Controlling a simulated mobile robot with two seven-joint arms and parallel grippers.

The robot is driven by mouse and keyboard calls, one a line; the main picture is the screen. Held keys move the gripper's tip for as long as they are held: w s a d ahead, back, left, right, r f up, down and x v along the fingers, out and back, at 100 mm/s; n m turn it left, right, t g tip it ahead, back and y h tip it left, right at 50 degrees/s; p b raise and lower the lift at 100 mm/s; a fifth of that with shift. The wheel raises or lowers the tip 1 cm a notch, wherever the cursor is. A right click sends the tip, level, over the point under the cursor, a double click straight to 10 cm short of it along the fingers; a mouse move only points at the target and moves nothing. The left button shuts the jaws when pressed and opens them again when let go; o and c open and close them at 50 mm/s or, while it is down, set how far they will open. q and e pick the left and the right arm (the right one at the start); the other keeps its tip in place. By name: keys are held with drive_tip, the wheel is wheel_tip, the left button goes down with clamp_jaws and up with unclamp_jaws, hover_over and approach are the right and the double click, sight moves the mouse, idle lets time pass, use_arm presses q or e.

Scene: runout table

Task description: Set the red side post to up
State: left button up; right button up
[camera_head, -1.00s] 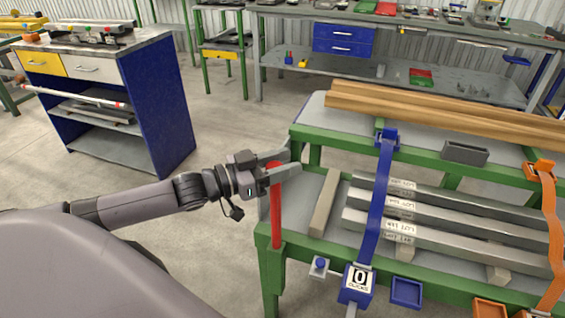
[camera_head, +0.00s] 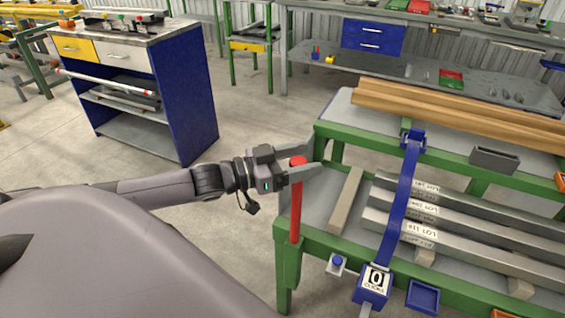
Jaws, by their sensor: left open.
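The red side post (camera_head: 296,212) stands upright at the near left corner of the green-framed runout table (camera_head: 345,245). Its rounded red top shows at the level of my left gripper (camera_head: 308,161). The gripper reaches in from the left with its two fingers apart, one on the far side of the post and one on the near side. The post's top lies between the open fingers; I cannot tell whether either finger touches it. My right gripper is not in view.
Metal bars (camera_head: 470,228) with labels lie on the table under a blue strap (camera_head: 403,195) with a counter box (camera_head: 373,284). Wooden beams (camera_head: 450,110) lie on the raised back shelf. A blue cabinet (camera_head: 185,95) stands at the back left, with clear floor between it and the table.

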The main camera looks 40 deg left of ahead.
use_arm(q)
drive_tip(key=shift+v, duration=3)
drive_tip(key=s+d+f+n+g+y, duration=0.1)
drive_tip(key=s+d+f+y, duration=0.1)
drive_tip(key=s+d+f, duration=0.2)
drive_tip(key=s+d+f+n+g+y+p, duration=0.1)
drive_tip(key=s+d+f, duration=0.3)
drive_tip(key=f, duration=0.7)
drive_tip(key=s+d+f+n+g+y, duration=0.1)
drive_tip(key=s+d+f+g+y, duration=0.2)
drive_tip(key=f, duration=0.5)
drive_tip(key=shift+s+d+n+y+p, duration=0.45)
drive_tip(key=shift+s+d, duration=0.3)
drive_tip(key=shift+s, duration=0.4)
